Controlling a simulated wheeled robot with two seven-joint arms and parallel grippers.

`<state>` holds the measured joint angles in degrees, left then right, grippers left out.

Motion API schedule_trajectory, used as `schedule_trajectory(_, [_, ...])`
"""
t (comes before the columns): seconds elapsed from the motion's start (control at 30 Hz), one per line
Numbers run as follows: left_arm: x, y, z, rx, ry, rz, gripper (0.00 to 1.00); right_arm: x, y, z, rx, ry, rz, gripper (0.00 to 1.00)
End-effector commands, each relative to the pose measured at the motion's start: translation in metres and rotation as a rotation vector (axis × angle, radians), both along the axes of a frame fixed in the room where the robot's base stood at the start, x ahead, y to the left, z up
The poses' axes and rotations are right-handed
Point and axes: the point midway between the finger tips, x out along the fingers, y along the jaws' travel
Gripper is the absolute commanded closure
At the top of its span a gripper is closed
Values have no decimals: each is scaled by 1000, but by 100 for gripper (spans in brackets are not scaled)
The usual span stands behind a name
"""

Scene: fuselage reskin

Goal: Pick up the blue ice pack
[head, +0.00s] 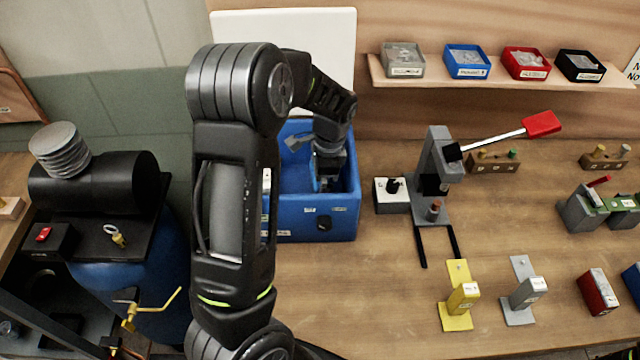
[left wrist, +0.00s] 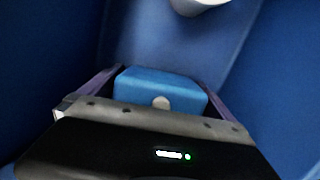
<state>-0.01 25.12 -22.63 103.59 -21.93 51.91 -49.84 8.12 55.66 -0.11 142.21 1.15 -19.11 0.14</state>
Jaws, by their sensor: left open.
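The blue ice pack (left wrist: 160,86) lies inside a blue cooler (head: 322,222), between the fingers of my left gripper (left wrist: 155,90) in the left wrist view. It has a pale round spot on its near side. My left gripper is open, with a finger on each side of the pack; I cannot tell whether they touch it. In the head view my left gripper (head: 328,180) reaches down into the cooler, and the ice pack is not clearly visible there.
The cooler's white lid (head: 300,35) stands open behind it. A grey press (head: 437,180) with a red-handled lever stands right of the cooler. Colored bins (head: 467,60) sit on a shelf. A black cylinder (head: 95,182) is at the left.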

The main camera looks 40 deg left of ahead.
Motion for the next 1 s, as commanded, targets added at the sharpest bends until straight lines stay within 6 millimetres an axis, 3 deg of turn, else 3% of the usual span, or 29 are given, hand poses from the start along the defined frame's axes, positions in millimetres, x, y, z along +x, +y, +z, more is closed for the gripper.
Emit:
schedule_trajectory(0.4, [0, 0, 1, 0, 0, 0, 0, 0, 0, 0, 0, 0, 0, 100])
schedule_trajectory(1.0, [0, 0, 1, 0, 0, 0, 49, 0, 0, 0, 0, 0, 0, 100])
